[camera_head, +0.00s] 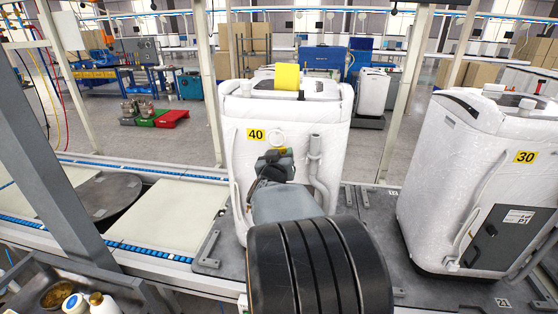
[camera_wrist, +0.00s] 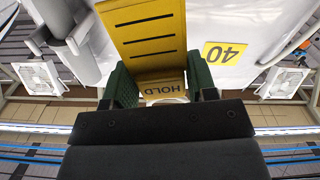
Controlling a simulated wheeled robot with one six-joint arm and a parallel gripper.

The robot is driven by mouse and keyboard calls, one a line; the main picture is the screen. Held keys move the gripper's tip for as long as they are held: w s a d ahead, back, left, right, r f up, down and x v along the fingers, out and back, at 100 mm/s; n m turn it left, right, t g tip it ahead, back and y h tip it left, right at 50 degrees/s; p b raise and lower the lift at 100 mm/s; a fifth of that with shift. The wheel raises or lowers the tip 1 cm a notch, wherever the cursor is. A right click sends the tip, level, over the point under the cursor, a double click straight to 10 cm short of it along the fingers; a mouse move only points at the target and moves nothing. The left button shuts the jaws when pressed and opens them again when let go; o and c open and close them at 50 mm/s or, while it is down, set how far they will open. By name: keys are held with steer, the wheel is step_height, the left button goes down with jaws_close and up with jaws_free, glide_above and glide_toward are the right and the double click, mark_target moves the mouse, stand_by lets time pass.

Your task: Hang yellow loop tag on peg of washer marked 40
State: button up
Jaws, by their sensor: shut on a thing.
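My gripper (camera_wrist: 160,90) has green fingers shut on a yellow loop tag (camera_wrist: 148,35). The tag bears the word HOLD and dark slots, upside down in the wrist view. In the head view my gripper (camera_head: 276,157) is in front of the washer marked 40 (camera_head: 250,170), right of and below its yellow number label. My arm mostly hides the tag there. A round white part (camera_head: 277,139) shows on the washer face just above the gripper; I cannot tell if it is the peg. No loop over a peg is visible.
A grey pipe (camera_head: 315,160) runs down the washer front, right of my gripper. The washer marked 30 (camera_head: 480,175) stands to the right. A pale flat panel (camera_head: 170,217) lies on the line at left.

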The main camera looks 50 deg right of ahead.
steer(key=shift+x, duration=1.9)
steer(key=shift+w+d+f+b, duration=0.3)
steer(key=shift+d+f+b, duration=0.2)
steer(key=shift+f+b, duration=0.3)
steer(key=o, duration=1)
steer(key=b+v, duration=0.1)
steer(key=v, duration=1.2)
steer(key=shift+s+a, duration=0.15)
steer(key=shift+a, duration=0.2)
